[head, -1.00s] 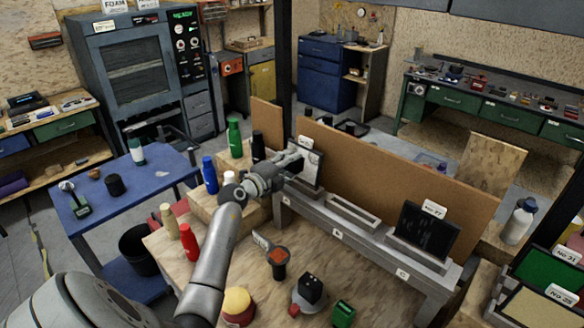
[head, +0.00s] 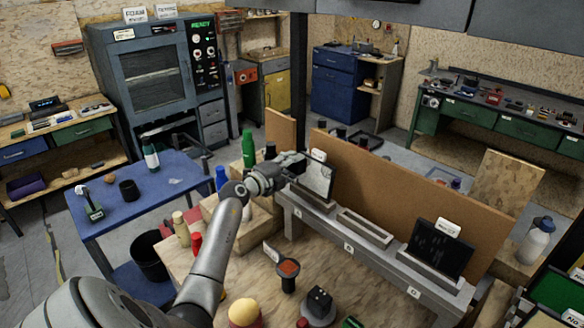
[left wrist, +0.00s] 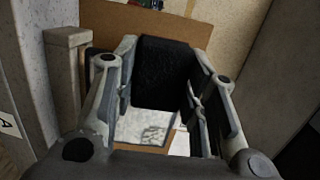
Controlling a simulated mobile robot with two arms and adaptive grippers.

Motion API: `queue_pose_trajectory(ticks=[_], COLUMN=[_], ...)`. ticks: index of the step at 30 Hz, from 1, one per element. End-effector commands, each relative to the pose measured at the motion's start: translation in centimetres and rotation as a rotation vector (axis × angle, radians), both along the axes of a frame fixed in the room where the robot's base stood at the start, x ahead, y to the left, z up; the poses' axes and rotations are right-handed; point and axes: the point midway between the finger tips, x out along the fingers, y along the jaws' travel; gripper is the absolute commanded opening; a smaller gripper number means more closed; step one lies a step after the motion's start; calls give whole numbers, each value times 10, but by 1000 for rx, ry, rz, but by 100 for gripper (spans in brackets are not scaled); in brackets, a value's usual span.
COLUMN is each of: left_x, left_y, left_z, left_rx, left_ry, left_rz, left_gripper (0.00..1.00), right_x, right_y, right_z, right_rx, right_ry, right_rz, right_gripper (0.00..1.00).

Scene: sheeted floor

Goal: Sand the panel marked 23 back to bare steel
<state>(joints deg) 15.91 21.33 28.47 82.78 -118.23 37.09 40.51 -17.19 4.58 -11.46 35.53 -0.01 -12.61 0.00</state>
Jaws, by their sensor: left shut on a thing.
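A pale grey panel (head: 319,180) with a white tag (head: 318,155) stands in the left slot of the grey rack; the tag is too small to read. My left gripper (head: 287,170) is at this panel's left side. In the left wrist view, its fingers (left wrist: 163,85) are shut on a black block (left wrist: 165,72), and a pale surface with dark scribble-like marks (left wrist: 145,128) shows below it. I cannot tell whether the block touches the panel. A black panel (head: 438,250) with a white tag (head: 448,228) stands in the right slot. My right gripper is not in view.
The rack's middle slot (head: 366,228) is empty. A brown board (head: 410,190) stands behind the rack. Bottles, including a green one (head: 248,148), stand left of my gripper. A round-headed tool (head: 288,270) and a black-topped tool (head: 319,300) stand on the wooden bench in front.

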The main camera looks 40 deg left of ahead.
Motion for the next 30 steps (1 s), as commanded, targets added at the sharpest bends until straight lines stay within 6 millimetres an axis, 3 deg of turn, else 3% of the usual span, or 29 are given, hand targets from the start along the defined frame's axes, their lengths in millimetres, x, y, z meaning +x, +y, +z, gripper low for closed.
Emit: queue_pose_trajectory(ticks=[30], left_x=[-1], left_y=[-73], left_z=[-2], left_rx=[-4], left_ry=[0], left_rz=[-5], left_gripper=[21], right_x=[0], right_y=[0], right_z=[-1], right_rx=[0], right_ry=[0], right_rz=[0], right_gripper=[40])
